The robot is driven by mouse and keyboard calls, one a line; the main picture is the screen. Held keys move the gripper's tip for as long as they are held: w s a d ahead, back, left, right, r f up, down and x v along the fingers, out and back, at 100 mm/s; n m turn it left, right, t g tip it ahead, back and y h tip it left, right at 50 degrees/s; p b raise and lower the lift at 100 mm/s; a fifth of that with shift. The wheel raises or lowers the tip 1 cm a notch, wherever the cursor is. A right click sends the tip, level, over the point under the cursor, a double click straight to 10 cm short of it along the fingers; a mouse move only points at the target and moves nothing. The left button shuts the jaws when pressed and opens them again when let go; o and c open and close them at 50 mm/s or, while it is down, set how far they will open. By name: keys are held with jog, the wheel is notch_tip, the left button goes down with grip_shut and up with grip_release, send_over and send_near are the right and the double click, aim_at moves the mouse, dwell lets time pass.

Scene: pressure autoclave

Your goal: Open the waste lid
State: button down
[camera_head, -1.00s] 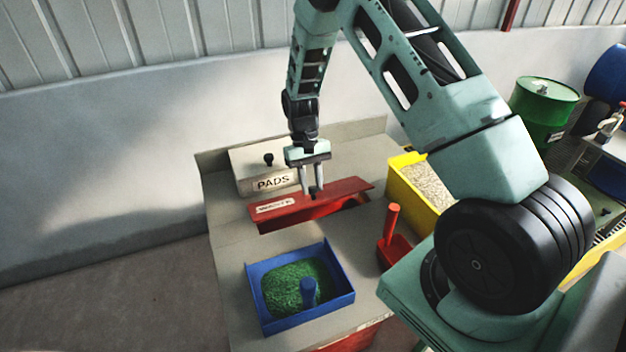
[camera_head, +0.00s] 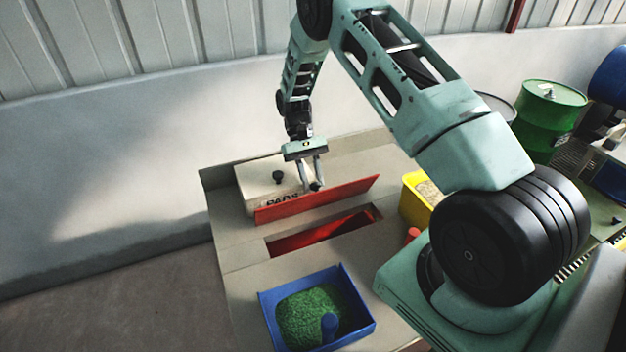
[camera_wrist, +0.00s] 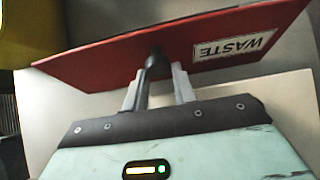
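The waste lid (camera_head: 335,195) is a flat red panel. It is raised and tilted back toward the pads box, and the red-walled waste opening (camera_head: 325,230) shows in front of it. Its white WASTE label shows in the wrist view (camera_wrist: 236,46). My gripper (camera_head: 312,183) is at the lid, with its two fingers on either side of the black knob (camera_wrist: 154,66). The fingers appear closed on the knob, though the exact contact is hard to see.
The cream pads box (camera_head: 258,186) with a black knob stands close behind the lid. A blue tray (camera_head: 265,305) of green granules sits in front. A yellow bin (camera_head: 412,207) is at the right, partly behind my arm. A green drum (camera_head: 550,115) stands farther right.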

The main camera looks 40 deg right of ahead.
jog(key=shift+w+d+f, duration=0.1)
jog(key=shift+w+f, duration=0.15)
jog(key=shift+w, duration=0.1)
dwell(0.3)
jog(key=c, duration=1.1)
grip_release()
jog(key=b+v, duration=0.3)
jog(key=v, duration=1.4)
jog(key=shift+w+r, duration=0.1)
jog(key=shift+r, duration=0.05)
jog(key=shift+c, duration=0.2)
